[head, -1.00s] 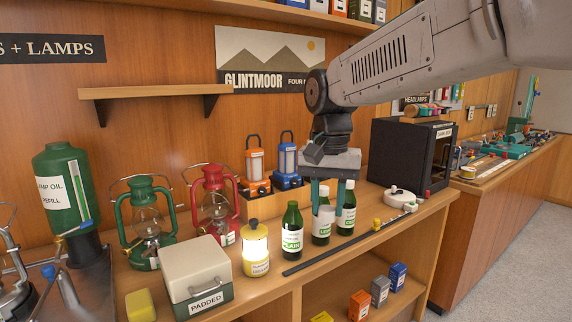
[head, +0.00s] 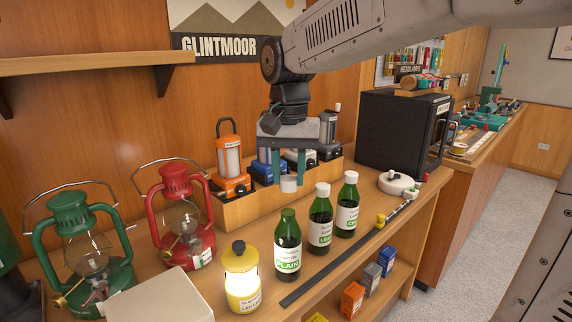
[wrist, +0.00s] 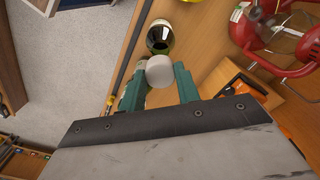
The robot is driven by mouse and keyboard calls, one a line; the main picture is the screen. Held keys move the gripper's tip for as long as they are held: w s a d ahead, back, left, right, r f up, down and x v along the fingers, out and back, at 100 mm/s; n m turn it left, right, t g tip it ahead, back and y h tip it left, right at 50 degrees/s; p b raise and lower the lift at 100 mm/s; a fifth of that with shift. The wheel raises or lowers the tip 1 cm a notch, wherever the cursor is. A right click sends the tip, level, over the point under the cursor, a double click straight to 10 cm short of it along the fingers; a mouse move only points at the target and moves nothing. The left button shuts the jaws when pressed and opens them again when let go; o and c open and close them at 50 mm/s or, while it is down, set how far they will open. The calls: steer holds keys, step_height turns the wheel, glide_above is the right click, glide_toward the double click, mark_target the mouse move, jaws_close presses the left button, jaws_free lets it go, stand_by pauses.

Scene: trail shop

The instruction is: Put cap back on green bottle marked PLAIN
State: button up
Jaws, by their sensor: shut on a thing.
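The green bottle marked PLAIN (head: 287,262) stands upright on the counter with its neck bare. My gripper (head: 288,178) is shut on a white cap (head: 288,185), held between the fingertips. In the head view the cap shows just above the bottle's mouth, with a gap between them. In the wrist view the cap (wrist: 160,71) sits between the green fingers, and the open bottle (wrist: 160,37) shows just beyond it. I cannot tell whether the cap is exactly over the mouth.
Two green bottles with white caps (head: 320,222) (head: 347,208) stand to the right of PLAIN. A lit yellow lantern (head: 240,276) stands to its left. A dark flat strip (head: 325,275) lies in front. A wooden box (head: 232,207) of lanterns stands behind.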

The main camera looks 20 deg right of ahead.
steer(key=shift+a+f, duration=0.1)
steer(key=shift+f, duration=2.7)
steer(key=shift+s+f, duration=0.1)
steer(key=shift+f, duration=0.05)
steer(key=o, duration=1.5)
steer(key=shift+r, duration=3.5)
